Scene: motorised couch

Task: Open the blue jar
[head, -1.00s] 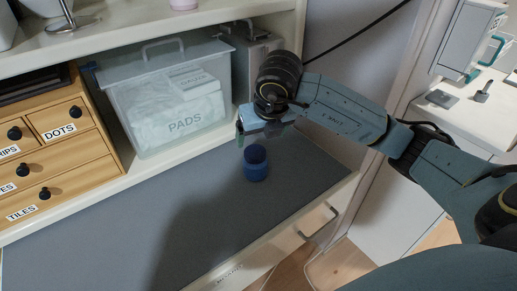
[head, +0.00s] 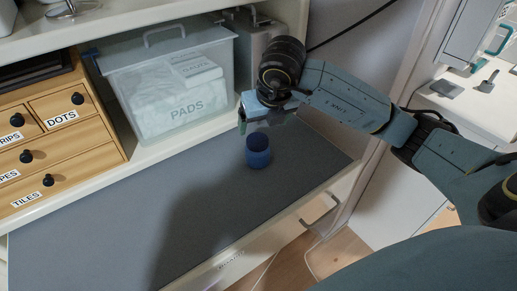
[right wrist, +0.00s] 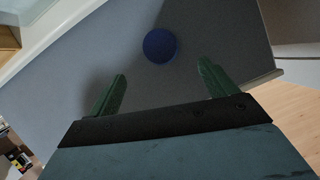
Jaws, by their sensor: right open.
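The blue jar (head: 257,152) stands upright on the grey counter mat, near its right end. From above in the right wrist view, it shows as a plain dark blue disc (right wrist: 160,45). I cannot tell where a lid meets the body. My right gripper (head: 243,122) is above the jar and a little behind it in the head view, not touching it. In the right wrist view its green fingers (right wrist: 162,75) are spread apart with nothing between them, and the jar lies beyond their tips. My left gripper is not in view.
A clear bin labelled PADS (head: 187,128) and a grey metal container (head: 262,38) stand behind the jar. A wooden drawer unit (head: 75,145) is at the left. The grey mat (head: 110,235) is bare left of the jar. A drawer handle (head: 320,212) juts below the counter's front edge.

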